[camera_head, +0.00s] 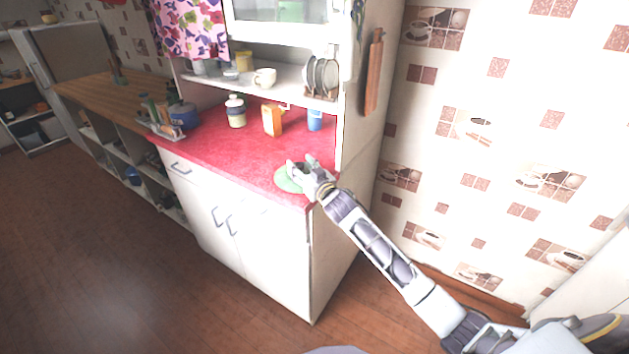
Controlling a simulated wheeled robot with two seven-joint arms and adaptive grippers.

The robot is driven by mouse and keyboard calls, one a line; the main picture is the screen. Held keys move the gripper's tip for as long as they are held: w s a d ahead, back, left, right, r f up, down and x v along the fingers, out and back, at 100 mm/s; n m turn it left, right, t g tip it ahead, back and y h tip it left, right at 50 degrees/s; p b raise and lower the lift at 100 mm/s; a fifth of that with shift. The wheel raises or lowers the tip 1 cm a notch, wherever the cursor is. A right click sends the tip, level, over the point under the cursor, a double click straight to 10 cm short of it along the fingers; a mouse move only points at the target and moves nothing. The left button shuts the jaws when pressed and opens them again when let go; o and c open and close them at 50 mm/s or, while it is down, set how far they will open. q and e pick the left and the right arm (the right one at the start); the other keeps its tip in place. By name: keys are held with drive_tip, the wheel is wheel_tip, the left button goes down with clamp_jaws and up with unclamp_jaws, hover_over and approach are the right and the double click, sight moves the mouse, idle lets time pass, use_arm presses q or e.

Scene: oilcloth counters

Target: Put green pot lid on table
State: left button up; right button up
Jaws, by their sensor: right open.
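The green pot lid (285,181) lies on the red counter top (215,150), near its front right corner. My right gripper (296,168) is open over the right part of the lid and hides some of it. I cannot tell whether the fingers touch the lid. My right arm reaches in from the lower right. My left gripper is not in view.
On the counter stand a white-topped jar (236,113), an orange carton (272,120) and a blue cup (314,120). A shelf above holds a white mug (265,78) and a plate rack (321,78). A wooden board (373,75) hangs on the cabinet side. The counter's middle front is clear.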

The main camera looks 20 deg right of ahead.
drive_tip(key=s+d, duration=0.2)
drive_tip(key=s, duration=0.9)
drive_tip(key=shift+s+d, duration=0.15)
drive_tip(key=shift+s, duration=0.1)
idle(0.6)
drive_tip(key=shift+o, duration=0.4)
